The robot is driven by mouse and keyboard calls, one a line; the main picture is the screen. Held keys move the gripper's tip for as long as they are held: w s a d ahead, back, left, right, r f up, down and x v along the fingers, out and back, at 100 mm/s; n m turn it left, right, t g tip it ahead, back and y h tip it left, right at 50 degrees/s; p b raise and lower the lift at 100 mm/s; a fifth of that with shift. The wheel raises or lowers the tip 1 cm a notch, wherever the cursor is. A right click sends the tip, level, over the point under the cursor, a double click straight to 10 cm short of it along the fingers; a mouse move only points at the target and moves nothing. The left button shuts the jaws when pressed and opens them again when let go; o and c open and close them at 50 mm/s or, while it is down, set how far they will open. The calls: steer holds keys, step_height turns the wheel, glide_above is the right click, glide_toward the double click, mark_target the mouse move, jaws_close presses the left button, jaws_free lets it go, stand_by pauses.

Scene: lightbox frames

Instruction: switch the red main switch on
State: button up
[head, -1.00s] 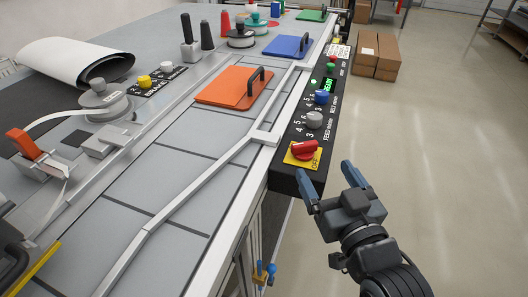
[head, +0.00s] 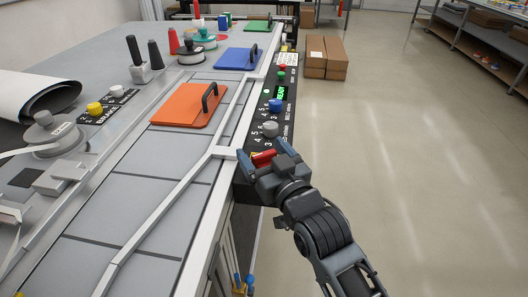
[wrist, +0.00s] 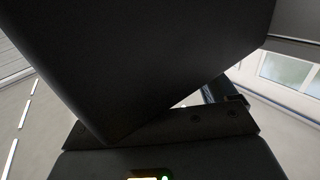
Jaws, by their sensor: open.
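The red main switch (head: 263,157) is a red rotary knob at the near end of the black control panel (head: 241,176). In the head view it shows between the fingers of my gripper (head: 262,155). The gripper is open, with one finger on each side of the knob. I cannot tell whether the fingers touch it. The gripper hides most of the yellow plate under the knob, so the knob's marked position cannot be read. The wrist view is mostly filled by dark surfaces and does not clearly show the knob.
An orange plate with a handle (head: 188,105) lies on the table to the left. The floor to the right is clear up to cardboard boxes (head: 326,58).

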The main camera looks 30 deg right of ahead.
steer(key=shift+c, duration=0.4)
steer(key=c, duration=0.9)
steer(key=shift+d+f+m+h+b, duration=0.15)
steer(key=shift+m+h+b, duration=0.55)
steer(key=shift+h, duration=0.4)
steer(key=shift+h+b, duration=0.3)
steer(key=shift+b, duration=0.15)
steer(key=m+g+h+b, duration=0.1)
steer(key=m+h+b, duration=0.1)
steer(key=b, duration=0.2)
steer(key=shift+f, duration=0.1)
steer(key=h+b, duration=0.1)
steer(key=m+g+h+b, duration=0.1)
steer(key=shift+a+m+h, duration=0.2)
steer(key=shift+m+h, duration=0.1)
steer(key=shift+h, duration=0.1)
steer(key=shift+r+m+g+h+b, duration=0.25)
steer(key=shift+m+g+h+b, duration=0.55)
steer(key=shift+h, duration=0.4)
